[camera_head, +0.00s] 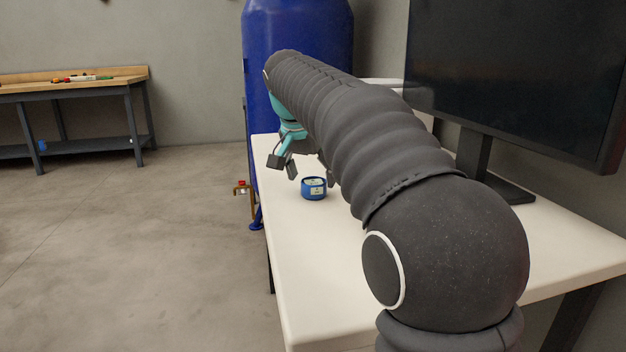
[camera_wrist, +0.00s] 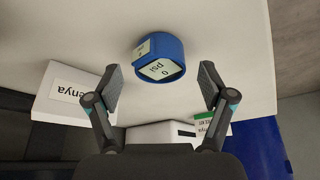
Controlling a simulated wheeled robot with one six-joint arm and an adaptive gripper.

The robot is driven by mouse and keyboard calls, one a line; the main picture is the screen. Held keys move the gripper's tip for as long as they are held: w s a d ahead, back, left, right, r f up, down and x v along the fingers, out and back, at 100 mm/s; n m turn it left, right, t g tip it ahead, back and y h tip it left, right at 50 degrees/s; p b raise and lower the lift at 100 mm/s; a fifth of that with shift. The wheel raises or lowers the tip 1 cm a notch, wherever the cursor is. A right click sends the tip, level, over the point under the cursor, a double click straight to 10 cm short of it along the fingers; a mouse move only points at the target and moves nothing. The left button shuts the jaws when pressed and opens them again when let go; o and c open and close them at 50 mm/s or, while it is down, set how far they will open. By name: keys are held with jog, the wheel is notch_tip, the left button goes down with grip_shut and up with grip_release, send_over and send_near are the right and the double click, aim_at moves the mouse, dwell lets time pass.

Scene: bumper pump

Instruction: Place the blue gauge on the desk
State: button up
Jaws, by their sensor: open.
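The blue gauge (camera_head: 314,189) stands on the white desk (camera_head: 302,262), near its left edge, in the head view. It is a short round blue piece with pale labels. In the wrist view the gauge (camera_wrist: 159,58) shows beyond and between the two fingertips, with a label reading "0 psi". My gripper (camera_head: 283,167) is open and empty, just behind and left of the gauge in the head view. In the wrist view its fingers (camera_wrist: 160,88) are spread apart, and neither touches the gauge. My arm hides part of the desk behind it.
A black monitor (camera_head: 515,75) stands on the desk's right side. A large blue tank (camera_head: 297,25) is behind the desk. A white labelled box (camera_wrist: 72,92) and another white item (camera_wrist: 160,132) show in the wrist view. A workbench (camera_head: 70,82) stands far left, with clear floor before it.

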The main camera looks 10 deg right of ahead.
jog(key=p+v, duration=0.2)
jog(key=v, duration=0.8)
